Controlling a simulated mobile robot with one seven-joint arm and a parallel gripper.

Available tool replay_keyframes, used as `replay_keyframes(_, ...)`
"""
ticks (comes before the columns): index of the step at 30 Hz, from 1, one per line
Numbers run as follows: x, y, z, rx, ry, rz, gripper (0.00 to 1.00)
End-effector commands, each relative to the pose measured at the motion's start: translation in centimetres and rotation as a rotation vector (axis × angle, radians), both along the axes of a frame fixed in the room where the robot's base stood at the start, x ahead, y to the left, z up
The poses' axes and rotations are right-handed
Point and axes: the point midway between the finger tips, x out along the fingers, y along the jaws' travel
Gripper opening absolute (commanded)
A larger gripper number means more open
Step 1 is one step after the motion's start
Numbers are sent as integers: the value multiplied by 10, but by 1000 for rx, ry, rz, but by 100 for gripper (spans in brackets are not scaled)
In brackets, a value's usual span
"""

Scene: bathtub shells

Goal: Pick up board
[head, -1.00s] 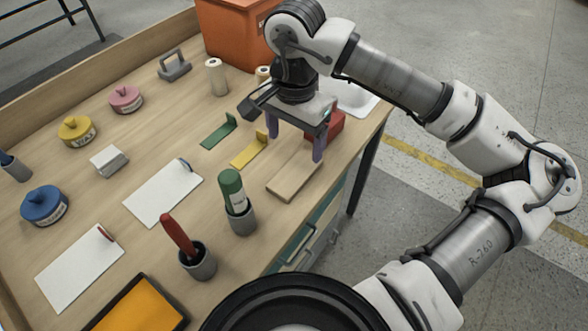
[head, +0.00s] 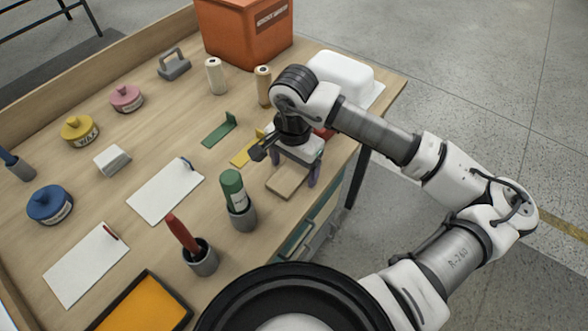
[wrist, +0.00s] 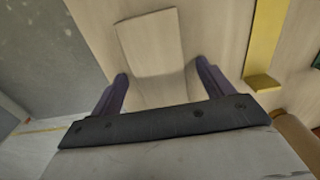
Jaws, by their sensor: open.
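The board (head: 287,181) is a flat, pale wooden rectangle lying on the workbench near its right edge, partly hidden by my gripper in the head view. It also shows in the wrist view (wrist: 151,42), with its near end toward the space between my fingers. My gripper (wrist: 162,80) is open and empty, its two purple fingers spread wider than the board, one toward each side. In the head view it hangs over the board's far part. I cannot tell how high the fingertips are above the bench.
A yellow L-shaped piece (head: 246,151) lies close beside the board, with a green one (head: 219,132) beyond. A cup holding a green bottle (head: 235,190) stands to the left. A red object (head: 325,133) is mostly hidden behind my gripper. The bench edge is just right of the board.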

Motion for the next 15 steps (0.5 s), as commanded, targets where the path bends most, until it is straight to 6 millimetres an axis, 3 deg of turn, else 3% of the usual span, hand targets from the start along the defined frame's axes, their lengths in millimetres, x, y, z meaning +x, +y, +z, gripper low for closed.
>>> replay_keyframes(2, 0, 0, 0, 0, 0, 0, 80)
replay_keyframes(13, 0, 0, 0, 0, 0, -1, 32)
replay_keyframes(15, 0, 0, 1, 0, 0, -1, 29)
